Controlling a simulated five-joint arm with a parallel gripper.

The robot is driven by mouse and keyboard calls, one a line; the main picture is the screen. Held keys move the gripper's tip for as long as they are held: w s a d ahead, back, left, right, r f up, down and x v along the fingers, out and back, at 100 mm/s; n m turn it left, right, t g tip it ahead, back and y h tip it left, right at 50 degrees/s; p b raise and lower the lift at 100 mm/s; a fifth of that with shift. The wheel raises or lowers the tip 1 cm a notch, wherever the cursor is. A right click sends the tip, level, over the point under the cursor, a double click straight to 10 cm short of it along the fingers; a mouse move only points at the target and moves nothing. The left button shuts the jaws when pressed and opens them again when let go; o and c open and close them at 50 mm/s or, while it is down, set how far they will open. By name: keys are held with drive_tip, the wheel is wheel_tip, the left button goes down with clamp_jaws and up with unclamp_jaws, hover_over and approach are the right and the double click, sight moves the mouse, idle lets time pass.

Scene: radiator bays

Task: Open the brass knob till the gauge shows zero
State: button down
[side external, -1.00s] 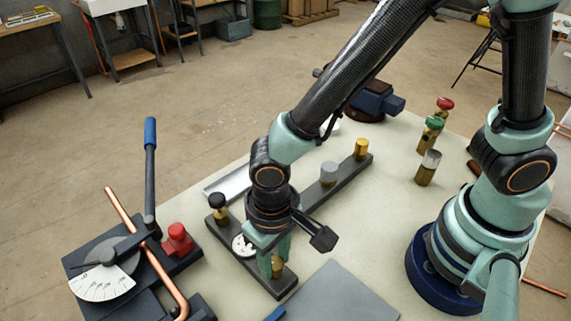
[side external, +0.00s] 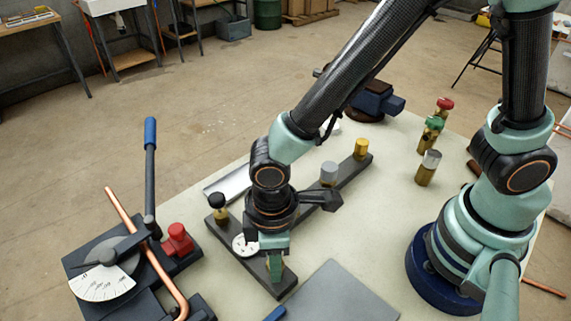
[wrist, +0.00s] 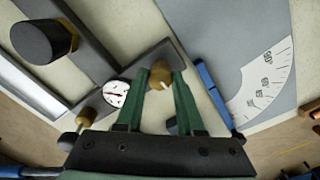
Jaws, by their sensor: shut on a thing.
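The brass knob (wrist: 159,76) sits at the near end of a dark bar (side external: 272,280), between my fingers. My gripper (wrist: 160,72) is shut on it, one green finger on each side. In the side view my gripper (side external: 275,268) points down at that end of the bar and hides the knob. In the side view the gauge (side external: 244,245) is partly covered by my gripper. Its reading is too small to tell.
Along the bar stand a black-capped valve (side external: 219,205), a grey knob (side external: 328,173) and a yellow knob (side external: 361,148). A tube bender with a blue-tipped lever (side external: 150,135) and copper pipe stands at left. A grey plate (side external: 340,295) lies in front at right.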

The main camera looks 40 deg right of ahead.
drive_tip(key=shift+n, duration=0.4)
drive_tip(key=c, duration=0.5)
unclamp_jaws()
drive_tip(key=shift+r, duration=0.1)
wheel_tip(320, 180, up, 12)
idle(0.4)
drive_tip(key=w+d+r+m+t, duration=0.2)
drive_tip(key=d+m, duration=0.1)
drive_tip(key=d, duration=0.5)
drive_tip(key=w+d+r+m+t, duration=0.1)
drive_tip(key=w+d+r+m, duration=0.1)
drive_tip(key=d, duration=0.6)
drive_tip(key=w+d+r+m+t, duration=0.2)
drive_tip(key=d+r+m, duration=0.2)
drive_tip(key=d+m, duration=0.2)
drive_tip(key=shift+d+t, duration=0.3)
drive_tip(key=shift+d, duration=1.05)
